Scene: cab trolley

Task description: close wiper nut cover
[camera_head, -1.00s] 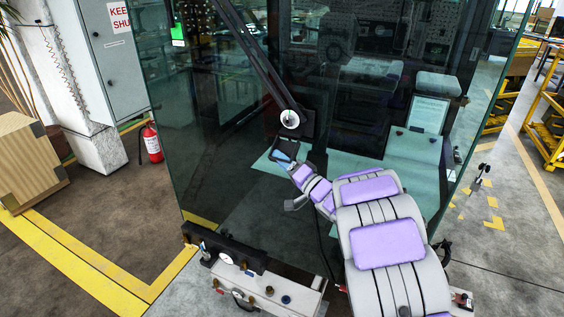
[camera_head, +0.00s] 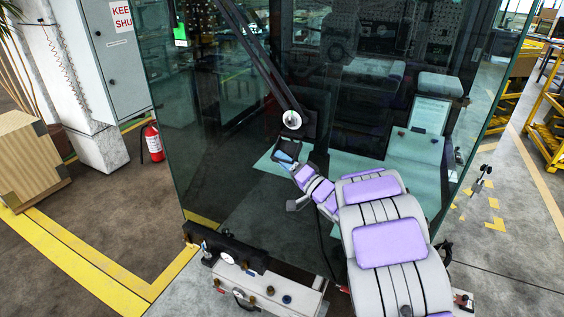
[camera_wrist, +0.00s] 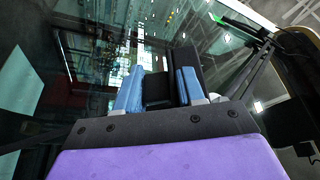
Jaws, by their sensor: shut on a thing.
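The wiper nut cover (camera_head: 288,146) is a small black flap hanging open just below the wiper's pivot on the glass. The pale round wiper nut (camera_head: 291,120) is exposed above it, at the foot of the black wiper arm (camera_head: 256,60). My gripper (camera_head: 284,158) is at the cover's lower edge. In the wrist view, the blue fingers of my gripper (camera_wrist: 159,90) are shut on the black cover (camera_wrist: 157,89), which shows between them. The fingers hide part of the cover.
The cab's large glass pane (camera_head: 225,150) stands close in front of my arm. A grey-white box with fittings (camera_head: 265,292) is low at the front. A red fire extinguisher (camera_head: 153,143) and a wooden crate (camera_head: 25,160) stand at the left, beside open floor.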

